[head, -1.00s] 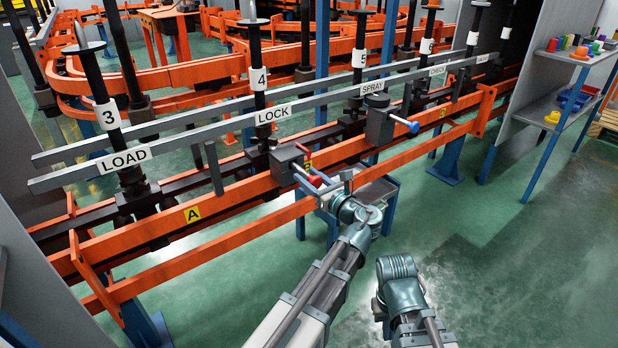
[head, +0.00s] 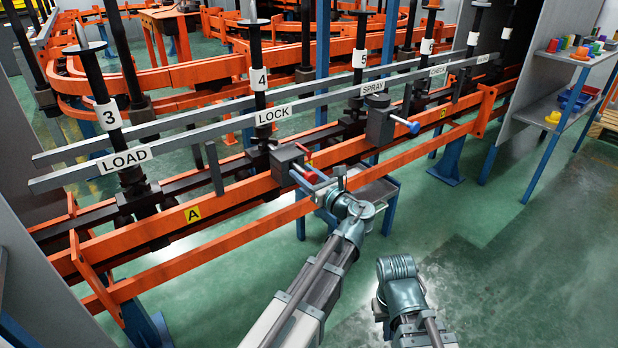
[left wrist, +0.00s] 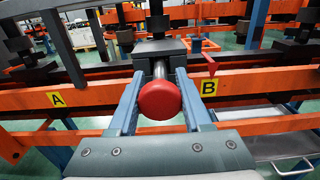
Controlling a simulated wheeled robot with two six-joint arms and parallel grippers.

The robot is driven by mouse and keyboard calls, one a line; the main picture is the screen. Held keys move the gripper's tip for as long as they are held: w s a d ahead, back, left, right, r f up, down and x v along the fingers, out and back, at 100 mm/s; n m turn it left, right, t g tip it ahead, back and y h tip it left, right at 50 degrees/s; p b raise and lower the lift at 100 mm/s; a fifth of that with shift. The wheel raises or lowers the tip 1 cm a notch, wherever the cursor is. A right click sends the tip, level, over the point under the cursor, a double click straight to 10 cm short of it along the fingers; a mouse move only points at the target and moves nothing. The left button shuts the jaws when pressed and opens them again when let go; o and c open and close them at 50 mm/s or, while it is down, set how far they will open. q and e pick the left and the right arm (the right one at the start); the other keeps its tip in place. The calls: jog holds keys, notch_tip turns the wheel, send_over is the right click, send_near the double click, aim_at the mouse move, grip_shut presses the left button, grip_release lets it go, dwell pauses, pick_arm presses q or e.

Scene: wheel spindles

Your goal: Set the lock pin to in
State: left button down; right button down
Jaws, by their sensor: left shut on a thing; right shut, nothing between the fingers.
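The lock pin's red round knob (left wrist: 159,101) sits on a metal rod that runs into a dark grey block (head: 291,163) below the LOCK sign. In the head view, the left gripper (head: 326,187) is at the front of the block, and the knob is mostly covered there. How deep the rod sits in the block is hard to tell. My right gripper (head: 397,268) is held low over the floor, apart from the rail; its fingers are hard to make out.
An orange rail (head: 150,222) runs across in front of several black spindles. A second grey block with a blue-ended handle (head: 413,127) stands to the right under SPRAY. A grey tray (head: 370,193) lies behind my left wrist.

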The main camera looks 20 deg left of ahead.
pick_arm(q)
jog(key=shift+w+a, duration=0.35)
jog(key=shift+a, duration=0.1)
jog(key=c, duration=0.8)
grip_release()
jog(key=o, duration=0.4)
jog(key=shift+o, duration=0.2)
